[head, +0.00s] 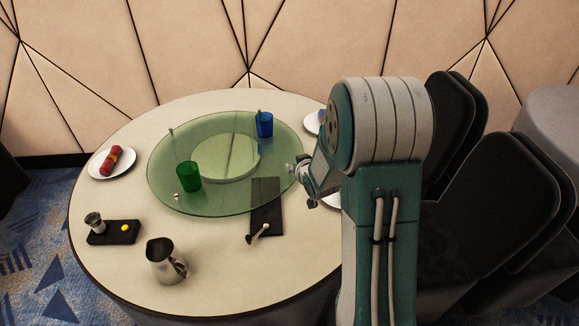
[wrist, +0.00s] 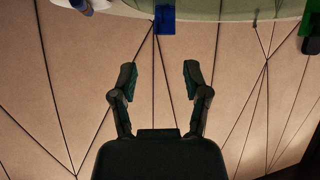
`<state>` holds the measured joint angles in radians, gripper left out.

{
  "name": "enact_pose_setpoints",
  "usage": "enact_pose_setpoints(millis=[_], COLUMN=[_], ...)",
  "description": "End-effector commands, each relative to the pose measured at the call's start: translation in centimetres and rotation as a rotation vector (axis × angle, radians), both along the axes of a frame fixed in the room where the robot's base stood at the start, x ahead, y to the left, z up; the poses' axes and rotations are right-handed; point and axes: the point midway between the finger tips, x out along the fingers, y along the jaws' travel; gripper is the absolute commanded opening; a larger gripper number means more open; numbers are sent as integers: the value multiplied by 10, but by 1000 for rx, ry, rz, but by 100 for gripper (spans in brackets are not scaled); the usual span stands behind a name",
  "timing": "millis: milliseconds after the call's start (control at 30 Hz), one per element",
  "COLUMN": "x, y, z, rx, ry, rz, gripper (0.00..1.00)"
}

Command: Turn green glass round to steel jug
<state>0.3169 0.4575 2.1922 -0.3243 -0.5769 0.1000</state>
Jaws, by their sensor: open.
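The green glass (head: 188,177) stands upright on the front left part of a round, see-through green turntable (head: 230,203). The steel jug (head: 165,262) stands on the white table at the front, off the turntable and nearer to me than the green glass. A blue glass (head: 264,125) stands on the turntable's back right part; it also shows at the top of the wrist view (wrist: 165,18). My gripper (wrist: 157,80) is open and empty in the wrist view. In the head view my arm hides most of it, near the turntable's right edge.
Small knobs (head: 290,167) stand up near the turntable's rim. Dark chairs (head: 480,200) stand right.

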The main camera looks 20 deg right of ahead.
Motion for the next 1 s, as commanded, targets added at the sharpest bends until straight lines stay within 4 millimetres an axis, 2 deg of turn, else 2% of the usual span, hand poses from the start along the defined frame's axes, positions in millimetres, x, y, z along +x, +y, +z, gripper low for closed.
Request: enact_pose_setpoints(millis=[33,100,300,467,567,1000], x=[3,7,11,14,23,93], y=[-6,-11,-20,-21,-21,-24], z=[-18,-35,-68,-76,-79,-108], rx=[10,21,50,56,56,56], ry=[-13,-43,-113,-131,-132,-131], rz=[2,11,25,30,30,31], gripper=[60,60,60,60,60,60])
